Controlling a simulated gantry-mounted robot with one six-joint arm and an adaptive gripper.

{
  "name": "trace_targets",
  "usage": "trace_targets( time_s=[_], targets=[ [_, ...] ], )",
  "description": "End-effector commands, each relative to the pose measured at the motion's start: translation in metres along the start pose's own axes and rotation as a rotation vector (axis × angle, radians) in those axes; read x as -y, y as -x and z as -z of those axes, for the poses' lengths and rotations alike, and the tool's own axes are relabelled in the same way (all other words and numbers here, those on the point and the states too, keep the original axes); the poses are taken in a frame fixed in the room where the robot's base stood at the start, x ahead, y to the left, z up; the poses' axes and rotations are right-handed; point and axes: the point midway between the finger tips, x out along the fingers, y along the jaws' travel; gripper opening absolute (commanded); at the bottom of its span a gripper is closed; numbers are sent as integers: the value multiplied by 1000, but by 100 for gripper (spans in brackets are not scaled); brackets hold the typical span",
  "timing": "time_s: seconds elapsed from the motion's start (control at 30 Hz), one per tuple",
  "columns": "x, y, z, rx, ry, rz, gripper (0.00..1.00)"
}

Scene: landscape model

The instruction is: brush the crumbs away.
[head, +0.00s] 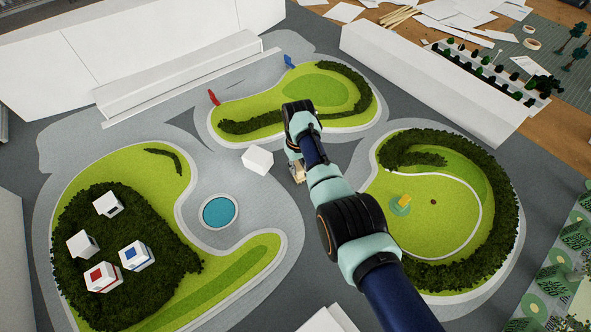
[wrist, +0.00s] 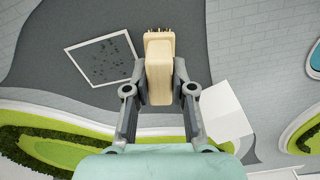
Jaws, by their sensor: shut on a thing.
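My gripper (wrist: 160,82) is shut on a pale wooden brush (wrist: 160,62), with its dark bristles showing at the far end. Small dark crumbs (wrist: 110,58) lie scattered inside a white square outline (wrist: 82,72) on the dark grey ground, left of the brush in the wrist view. The brush is apart from the crumbs in that view; its height above the ground is hard to tell. In the head view my gripper (head: 297,168) is mid-model, largely covered by my arm, with a bit of the brush (head: 299,177) showing. The crumbs cannot be made out there.
A white cube (head: 258,160) stands close left of the gripper; it is at right in the wrist view (wrist: 224,110). Green islands with hedges (head: 247,119) surround the grey paving. A round blue pool (head: 220,211) and small white blocks (head: 82,244) lie left.

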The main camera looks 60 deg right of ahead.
Motion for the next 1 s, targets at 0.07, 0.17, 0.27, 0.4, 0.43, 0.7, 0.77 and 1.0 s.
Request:
trace_targets(
  time_s=[0.07,0.17,0.27,0.4,0.43,0.7,0.77,1.0],
  targets=[
    [-10,-7,1,2,-5,-1,0],
    [-19,-6,3,2,-3,-1,0],
    [-24,-2,4,3,-2,-1,0],
    [-26,-2,4,3,-3,-1,0],
    [-28,-3,5,2,-4,-1,0],
    [-48,-4,10,0,-3,-1,0],
    [-52,-3,11,0,-4,-1,0],
    [-58,3,12,0,-2,-1,0]
  ],
)
